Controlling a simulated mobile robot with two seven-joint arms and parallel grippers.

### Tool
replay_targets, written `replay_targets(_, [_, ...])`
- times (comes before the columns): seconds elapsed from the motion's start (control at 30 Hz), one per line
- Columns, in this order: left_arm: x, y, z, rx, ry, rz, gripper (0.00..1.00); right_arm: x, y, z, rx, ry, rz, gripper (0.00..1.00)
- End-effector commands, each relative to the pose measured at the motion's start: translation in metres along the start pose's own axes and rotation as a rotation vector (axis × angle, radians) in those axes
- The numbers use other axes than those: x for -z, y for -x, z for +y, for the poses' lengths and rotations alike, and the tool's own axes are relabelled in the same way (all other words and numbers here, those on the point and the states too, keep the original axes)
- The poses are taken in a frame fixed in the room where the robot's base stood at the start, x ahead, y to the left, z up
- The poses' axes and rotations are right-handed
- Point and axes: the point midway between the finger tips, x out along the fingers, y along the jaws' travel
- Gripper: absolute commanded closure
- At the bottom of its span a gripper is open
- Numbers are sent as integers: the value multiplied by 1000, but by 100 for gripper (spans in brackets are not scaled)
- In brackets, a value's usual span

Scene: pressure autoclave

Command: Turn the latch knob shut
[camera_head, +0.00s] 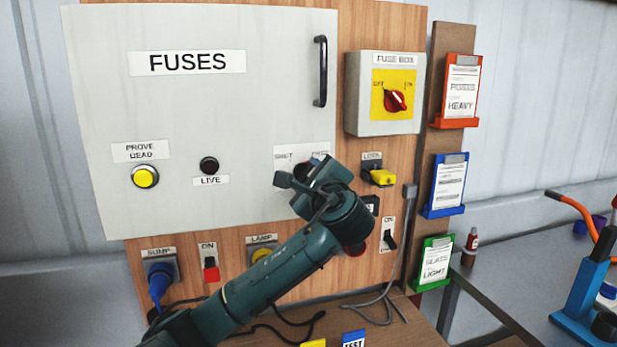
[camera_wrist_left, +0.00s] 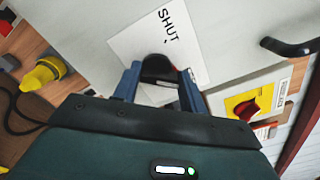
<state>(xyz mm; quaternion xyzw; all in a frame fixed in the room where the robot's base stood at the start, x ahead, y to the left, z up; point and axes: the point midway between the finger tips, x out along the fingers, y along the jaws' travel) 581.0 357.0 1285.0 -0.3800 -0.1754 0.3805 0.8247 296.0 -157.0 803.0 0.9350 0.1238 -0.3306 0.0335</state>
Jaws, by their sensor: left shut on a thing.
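The latch knob (camera_wrist_left: 157,68) is a dark, rounded knob on the pale FUSES door (camera_head: 260,100), under a white label (camera_head: 287,152) whose left word reads SHUT. The label's right word is partly hidden. My left gripper (camera_head: 305,174) reaches up to the door's lower right. In the left wrist view its two blue fingers stand on either side of the knob, shut on it. In the head view the gripper hides most of the knob, so I cannot tell which way it points.
A door handle (camera_head: 320,71) is above the knob. The fuse box (camera_head: 357,110) with a red switch and a yellow lock (camera_head: 382,177) sit close to the right. A blue plug (camera_head: 159,284) and switches line the board below. Cables lie on the bench.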

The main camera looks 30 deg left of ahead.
Motion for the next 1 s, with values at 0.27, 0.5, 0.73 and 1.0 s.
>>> replay_targets(0.27, [2, 0, 3, -2, 213, 3, 81, -1, -3, 0, 0, -6, 12, 100])
replay_targets(0.5, [1, 1, 4, -2, 442, 4, 81, -3, -6, -2, 0, -19, 21, 100])
replay_targets(0.73, [1, 1, 5, -3, 661, 2, 81, -6, -9, -4, 3, -23, 30, 100])
replay_targets(1.0, [1, 0, 7, -3, 918, 2, 81, -7, -13, -7, 16, -13, 49, 100])
